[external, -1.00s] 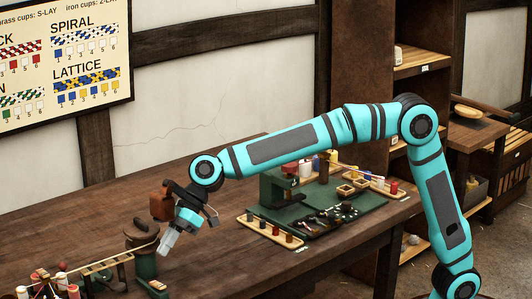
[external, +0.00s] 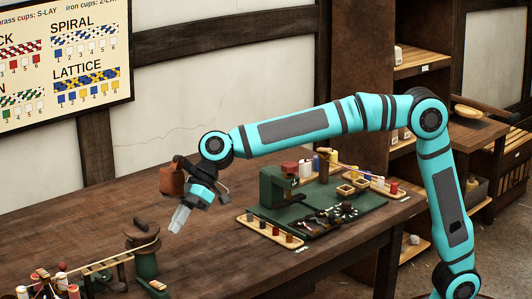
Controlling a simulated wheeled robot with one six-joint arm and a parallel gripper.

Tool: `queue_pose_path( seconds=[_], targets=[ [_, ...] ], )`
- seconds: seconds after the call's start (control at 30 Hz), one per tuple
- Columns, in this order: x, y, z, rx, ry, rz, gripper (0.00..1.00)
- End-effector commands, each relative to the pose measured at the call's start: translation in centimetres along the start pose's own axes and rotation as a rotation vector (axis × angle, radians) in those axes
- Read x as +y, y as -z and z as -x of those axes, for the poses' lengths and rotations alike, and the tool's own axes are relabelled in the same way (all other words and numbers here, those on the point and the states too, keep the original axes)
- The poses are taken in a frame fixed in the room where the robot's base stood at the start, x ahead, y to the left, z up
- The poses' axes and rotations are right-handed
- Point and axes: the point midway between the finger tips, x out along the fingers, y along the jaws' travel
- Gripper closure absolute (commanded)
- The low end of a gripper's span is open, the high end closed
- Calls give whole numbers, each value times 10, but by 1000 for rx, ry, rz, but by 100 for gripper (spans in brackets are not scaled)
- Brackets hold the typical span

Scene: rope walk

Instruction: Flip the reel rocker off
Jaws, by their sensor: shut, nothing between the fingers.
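A small box (external: 157,285) with a pale top lies on the table at the stand's foot. It may carry the rocker, but it is too small to tell, and so is the rocker's position. My gripper (external: 178,222) is shut and empty, pointing down above the table. It is to the right of the reel and higher in the picture, apart from it.
A green mat (external: 370,217) with a green machine (external: 275,187), cups and tools lies to the right. A wooden tray (external: 260,234) of small spools is at its near left corner. Several spools (external: 62,285) stand at the lower left. The table (external: 85,240) is bare behind the reel.

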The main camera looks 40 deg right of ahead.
Motion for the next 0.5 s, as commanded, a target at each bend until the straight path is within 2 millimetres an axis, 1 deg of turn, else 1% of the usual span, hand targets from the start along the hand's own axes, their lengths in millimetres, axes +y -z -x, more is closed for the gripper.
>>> queue_pose_path(
  seconds=[0.13, 0.37, 0.5],
  targets=[
    [1, 2, 0, -2, 51, -51, 100],
    [1, 2, 0, -2, 52, -52, 100],
    [0, 2, -6, -3, 52, -52, 100]
  ],
)
